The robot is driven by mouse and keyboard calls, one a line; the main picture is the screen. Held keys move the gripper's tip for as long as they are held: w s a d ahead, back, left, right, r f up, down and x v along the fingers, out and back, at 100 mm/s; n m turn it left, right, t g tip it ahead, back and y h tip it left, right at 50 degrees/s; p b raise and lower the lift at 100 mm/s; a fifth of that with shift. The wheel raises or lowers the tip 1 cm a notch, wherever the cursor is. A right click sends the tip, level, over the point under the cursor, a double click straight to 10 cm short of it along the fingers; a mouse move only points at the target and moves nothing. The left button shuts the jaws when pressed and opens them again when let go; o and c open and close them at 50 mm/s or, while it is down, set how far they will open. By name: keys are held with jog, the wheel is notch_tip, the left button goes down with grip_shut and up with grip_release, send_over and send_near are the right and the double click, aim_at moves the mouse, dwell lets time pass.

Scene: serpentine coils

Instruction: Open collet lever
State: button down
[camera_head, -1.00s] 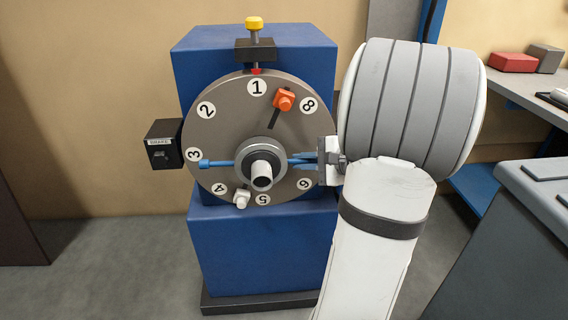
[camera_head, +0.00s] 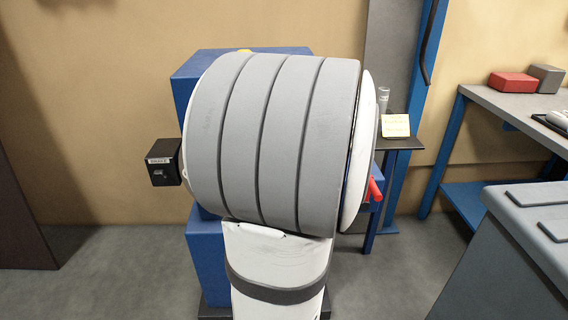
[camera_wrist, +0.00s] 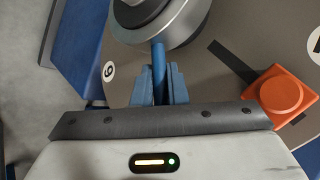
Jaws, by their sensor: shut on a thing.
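In the wrist view, my gripper (camera_wrist: 158,92) has its blue fingers closed on a blue rod (camera_wrist: 158,62). The rod runs out from a round metal hub (camera_wrist: 172,30) on the front of a grey-brown dial plate (camera_wrist: 225,42). In the head view my arm hides the gripper, the dial and the rod. A red handle (camera_head: 375,190) shows at the right edge of my arm, apart from the gripper. I cannot tell which part is the collet lever.
An orange block (camera_wrist: 282,95) sits on the plate beside my gripper, near a dark slot (camera_wrist: 232,62). The blue machine body (camera_head: 206,260) stands behind my arm, with a dark switch box (camera_head: 164,162) on its left. A workbench (camera_head: 500,105) is at the right.

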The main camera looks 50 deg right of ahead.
jog(key=shift+w+a+f, duration=0.1)
jog(key=shift+a+f, duration=0.05)
jog(key=shift+f, duration=0.05)
jog(key=c, duration=1.6)
grip_release()
jog(key=shift+w, duration=0.1)
jog(key=shift+o, duration=0.7)
jog(key=shift+r, duration=0.1)
jog(key=d+p+v, duration=0.1)
jog(key=v, duration=0.6)
jog(key=shift+s+a+r, duration=0.3)
jog(key=shift+s+a, duration=0.05)
jog(key=shift+a, duration=0.1)
jog(key=shift+c, duration=0.2)
